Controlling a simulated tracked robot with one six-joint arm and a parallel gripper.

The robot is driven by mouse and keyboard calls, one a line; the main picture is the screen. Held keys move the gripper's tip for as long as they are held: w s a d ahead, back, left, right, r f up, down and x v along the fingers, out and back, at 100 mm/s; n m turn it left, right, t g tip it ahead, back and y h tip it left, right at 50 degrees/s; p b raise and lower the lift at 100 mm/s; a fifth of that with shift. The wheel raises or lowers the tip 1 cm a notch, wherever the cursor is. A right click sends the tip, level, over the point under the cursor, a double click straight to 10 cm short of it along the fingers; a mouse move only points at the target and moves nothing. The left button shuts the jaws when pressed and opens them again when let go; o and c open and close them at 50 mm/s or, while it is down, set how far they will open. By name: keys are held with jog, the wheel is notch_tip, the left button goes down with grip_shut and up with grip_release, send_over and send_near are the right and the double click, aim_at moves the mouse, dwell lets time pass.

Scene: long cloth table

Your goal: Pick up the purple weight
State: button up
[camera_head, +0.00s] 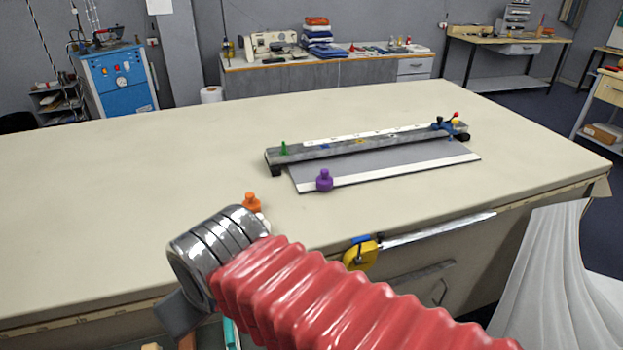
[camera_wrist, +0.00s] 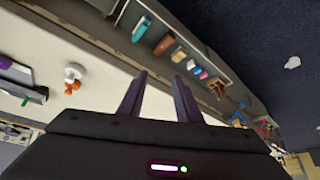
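The purple weight (camera_head: 324,181) is a small knobbed piece standing upright on the white strip along the front edge of a grey plate on the cloth table (camera_head: 130,200). In the wrist view, a purple shape (camera_wrist: 5,62) shows at the left edge, cut off by the frame; it appears to be the same weight. My gripper (camera_wrist: 160,77) has its two dark fingers apart with nothing between them. It is well away from the purple weight, over the table's front side. In the head view my own arm hides most of it.
An orange weight (camera_head: 251,202) stands left of the purple one, just beyond my arm. A grey bar (camera_head: 350,148) with a green weight (camera_head: 283,148) lies behind. A yellow tape measure (camera_head: 360,254) is at the front edge. An open drawer (camera_wrist: 150,20) holds several items. The table's left is clear.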

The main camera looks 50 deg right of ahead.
aim_at(325, 183)
jog(key=shift+w+d, duration=0.1)
jog(key=shift+w, duration=0.25)
